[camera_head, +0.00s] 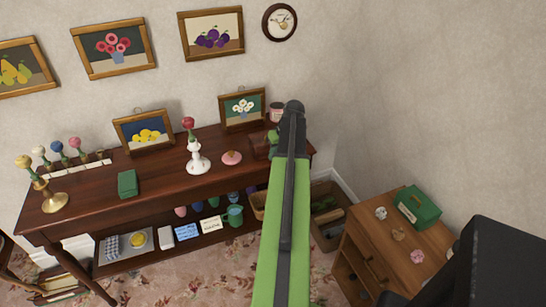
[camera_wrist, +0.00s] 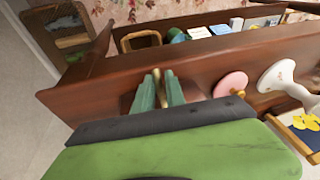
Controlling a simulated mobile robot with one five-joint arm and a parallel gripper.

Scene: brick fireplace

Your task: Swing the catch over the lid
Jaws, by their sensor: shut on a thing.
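My gripper (camera_wrist: 158,92) reaches down at the right end of the long wooden table. Its two green fingers are closed around a narrow brass-coloured piece, seemingly the catch (camera_wrist: 156,76), which shows between the fingertips. In the head view my gripper (camera_head: 273,138) is mostly behind my arm, beside a brown box-like thing (camera_head: 260,146). The lid cannot be made out clearly; my fingers and wrist cover much of that spot. I cannot tell how far the catch is turned.
A pink round object (camera_head: 231,158) and a white stand (camera_head: 197,161) are left of my gripper. A framed flower picture (camera_head: 243,110) and a pinkish cup (camera_head: 277,112) stand behind. A small cabinet (camera_head: 384,247) bearing a green box (camera_head: 418,207) is at right.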

